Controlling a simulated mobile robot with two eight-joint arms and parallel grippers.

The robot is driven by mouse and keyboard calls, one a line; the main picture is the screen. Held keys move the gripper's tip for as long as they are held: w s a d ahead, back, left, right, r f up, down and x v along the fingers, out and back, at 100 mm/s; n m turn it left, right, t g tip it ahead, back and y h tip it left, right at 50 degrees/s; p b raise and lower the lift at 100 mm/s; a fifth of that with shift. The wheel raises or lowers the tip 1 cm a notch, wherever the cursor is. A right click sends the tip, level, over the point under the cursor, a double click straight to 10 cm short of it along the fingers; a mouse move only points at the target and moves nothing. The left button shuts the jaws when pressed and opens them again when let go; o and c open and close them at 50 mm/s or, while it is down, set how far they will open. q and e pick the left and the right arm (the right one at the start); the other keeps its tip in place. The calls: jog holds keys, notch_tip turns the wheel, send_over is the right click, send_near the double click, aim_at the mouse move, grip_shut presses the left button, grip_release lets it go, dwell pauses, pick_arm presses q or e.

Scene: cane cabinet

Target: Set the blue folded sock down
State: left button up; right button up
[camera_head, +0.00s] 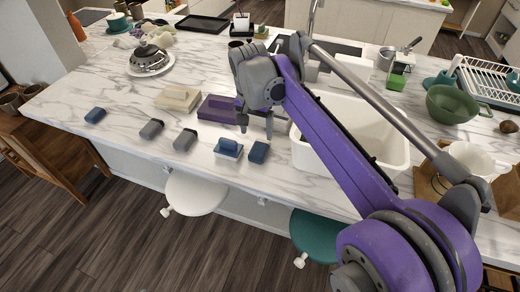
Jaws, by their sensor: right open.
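My right gripper (256,124) is open, its two fingertips pointing down above the counter, with nothing visible between them. A dark blue folded piece (259,153), which looks like a folded sock, lies on the marble just below and in front of the fingertips, apart from them. To its left another blue piece (229,146) rests on a pale block. A third blue piece (95,115) lies alone at the far left. I cannot tell for sure which one is the task's sock. My left gripper is out of view.
Two grey folded pieces (151,129) (185,139) lie left of the blue ones. A purple box (217,108) and a cream box (178,97) sit behind. A white sink basin (352,127) is at the right. Stools stand under the counter's front edge.

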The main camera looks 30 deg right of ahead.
aim_at(259, 148)
jog(key=shift+w+d+f, duration=0.1)
jog(key=shift+d+f, duration=0.1)
jog(key=shift+f, duration=1.15)
jog(key=shift+w+d+f, duration=0.15)
jog(key=shift+d+f, duration=0.1)
jog(key=shift+f, duration=1.15)
jog(key=shift+w+d+f, duration=0.1)
jog(key=shift+d+f, duration=0.1)
jog(key=shift+f, duration=1.15)
jog(key=shift+f, duration=0.25)
jog(key=c, duration=1.3)
jog(key=shift+o, duration=0.2)
notch_tip(259, 148, up, 11)
jog(key=shift+f, duration=0.2)
